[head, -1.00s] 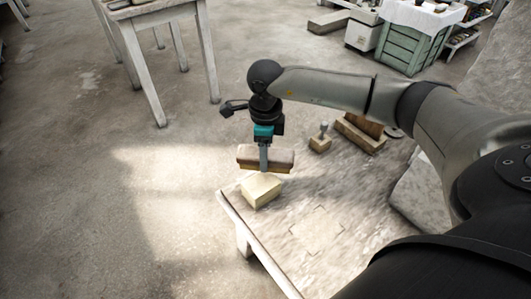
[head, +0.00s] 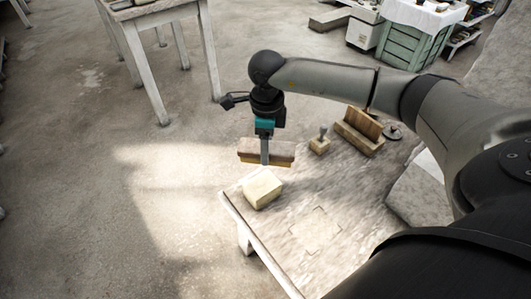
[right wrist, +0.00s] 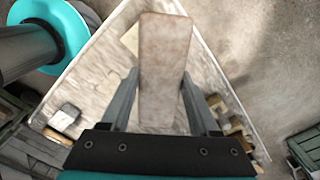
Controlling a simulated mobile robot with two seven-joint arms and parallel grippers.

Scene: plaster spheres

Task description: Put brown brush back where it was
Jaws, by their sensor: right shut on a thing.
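The brown brush (head: 280,148) has a brown wooden back and a paler yellowish bristle edge below. My right gripper (head: 264,150) is shut on its middle and holds it in the air near the table's far left corner, behind the pale yellow block as the head view shows it. In the right wrist view the brush's long brown back (right wrist: 165,60) lies between the two fingers (right wrist: 158,95). A faint outline of corner marks (head: 315,231) shows on the bare tabletop, right of the block and nearer. My left gripper is not in view.
The pale yellow block (head: 263,188) sits at the corner of the worn table (head: 285,225). A small knobbed block (head: 320,142), a wooden piece (head: 358,135) and a grey disc (head: 392,133) stand at its far side. The near tabletop is clear. Another table (head: 160,75) stands farther off.

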